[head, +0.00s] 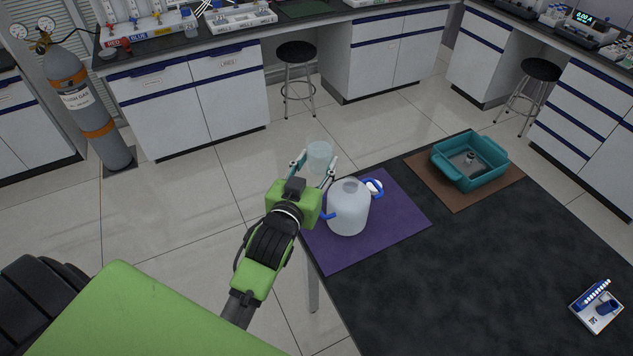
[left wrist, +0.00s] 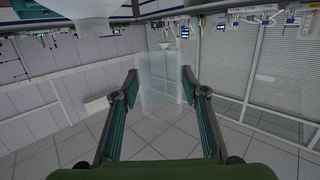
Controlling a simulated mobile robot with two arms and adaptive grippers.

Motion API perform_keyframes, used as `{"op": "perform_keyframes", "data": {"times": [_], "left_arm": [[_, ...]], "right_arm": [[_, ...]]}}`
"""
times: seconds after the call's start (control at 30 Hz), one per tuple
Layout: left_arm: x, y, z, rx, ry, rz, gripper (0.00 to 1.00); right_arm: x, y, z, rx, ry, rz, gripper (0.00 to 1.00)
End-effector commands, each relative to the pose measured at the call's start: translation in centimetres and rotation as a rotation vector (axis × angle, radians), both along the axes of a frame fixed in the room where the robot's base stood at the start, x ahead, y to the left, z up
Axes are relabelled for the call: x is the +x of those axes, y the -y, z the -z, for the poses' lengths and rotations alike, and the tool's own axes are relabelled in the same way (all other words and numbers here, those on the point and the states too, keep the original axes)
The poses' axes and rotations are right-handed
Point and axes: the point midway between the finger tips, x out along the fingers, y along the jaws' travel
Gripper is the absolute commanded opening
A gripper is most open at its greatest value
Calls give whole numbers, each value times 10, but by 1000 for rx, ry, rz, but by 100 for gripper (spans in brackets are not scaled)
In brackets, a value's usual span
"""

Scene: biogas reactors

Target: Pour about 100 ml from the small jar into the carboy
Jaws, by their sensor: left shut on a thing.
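The small jar (head: 319,153) is clear and pale, and its content level cannot be made out. My left gripper (head: 316,164) is shut on the small jar and holds it in the air, just beyond the mat's far left corner. In the left wrist view the jar (left wrist: 160,82) shows between the two fingers. The carboy (head: 348,210) is a translucent white bottle with blue handles, standing upright on the purple mat (head: 400,220). It is to the right of and nearer than the jar, apart from it. A pale body at the top left of the left wrist view looks like the carboy (left wrist: 85,8).
A teal tub (head: 470,165) stands on a brown mat (head: 430,175) at the right. A white tray with blue items (head: 597,312) lies on the dark table (head: 480,280). Much of the table's middle is clear.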

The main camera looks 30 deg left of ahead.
Motion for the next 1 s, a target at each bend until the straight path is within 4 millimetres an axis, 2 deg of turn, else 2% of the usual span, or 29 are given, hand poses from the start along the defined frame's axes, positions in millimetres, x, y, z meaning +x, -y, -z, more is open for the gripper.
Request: {"op": "perform_keyframes", "data": {"times": [0.17,0.3,0.6,0.87,1.0], "left_arm": [[4,2,-2,53,-3,-3,11],[5,9,-2,166,-15,-3,11],[5,14,6,422,-48,-3,11],[4,11,17,554,-64,-3,11],[4,12,13,554,-64,-3,11]], "right_arm": [[2,-15,4,17,2,5,49],[4,-21,12,25,6,5,49],[6,-16,30,19,8,2,49],[6,-11,45,13,8,1,49],[5,-11,41,13,8,1,49]]}}
